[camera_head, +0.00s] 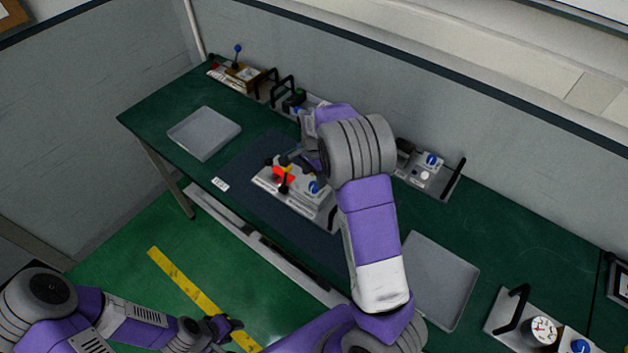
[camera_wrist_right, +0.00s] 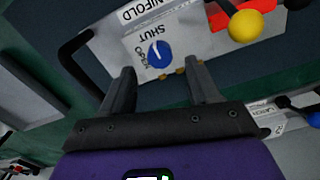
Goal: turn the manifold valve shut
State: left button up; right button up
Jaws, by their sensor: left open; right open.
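The manifold panel (camera_head: 296,194) is a pale plate on the dark mat. Its valve is a blue knob (camera_head: 314,187) with a white line; it shows larger in the right wrist view (camera_wrist_right: 159,55), beside printed "SHUT" and "OPEN" marks. I cannot tell exactly which mark the line points at. My right gripper (camera_wrist_right: 158,78) is open and empty, its two fingertips apart with the knob just beyond the gap. In the head view the right gripper is mostly hidden by my right arm. My left gripper (camera_head: 228,326) is open and empty, low at the left, away from the table.
A red part (camera_head: 284,176) and a yellow ball (camera_wrist_right: 246,26) sit beside the knob. A black handle (camera_wrist_right: 76,60) rises at the panel's edge. Grey trays (camera_head: 204,133) and (camera_head: 440,280) flank the mat. Other panels line the green table's (camera_head: 500,235) back.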

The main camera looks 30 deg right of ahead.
aim_at(314, 185)
jog(key=shift+r, duration=1.6)
